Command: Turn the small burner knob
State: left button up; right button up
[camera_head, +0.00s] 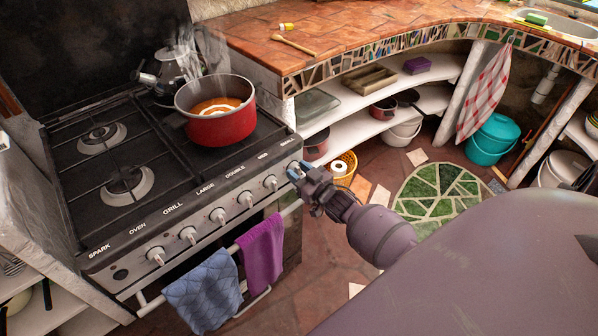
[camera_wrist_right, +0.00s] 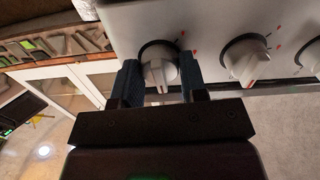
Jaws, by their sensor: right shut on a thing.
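The stove (camera_head: 140,215) stands at the left in the head view, with a row of white knobs on its front panel. My right gripper (camera_head: 297,171) is at the right end of that row, at the last knob, and its fingers hide most of this knob there. In the right wrist view the small burner knob (camera_wrist_right: 158,70) is white with a dark ring behind it. The blue fingertips of my right gripper (camera_wrist_right: 159,80) are on either side of it, shut on it. My left gripper is not in view.
A blue towel (camera_head: 205,290) and a purple towel (camera_head: 262,250) hang from the oven rail. The neighbouring knob (camera_wrist_right: 246,60) is close to my right gripper. The tiled counter (camera_head: 345,30) curves behind.

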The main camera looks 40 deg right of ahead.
jog(key=shift+n, duration=1.2)
jog(key=n, duration=0.6)
jog(key=shift+n, duration=1.4)
jog(key=o, duration=0.9)
jog(key=shift+s, duration=0.1)
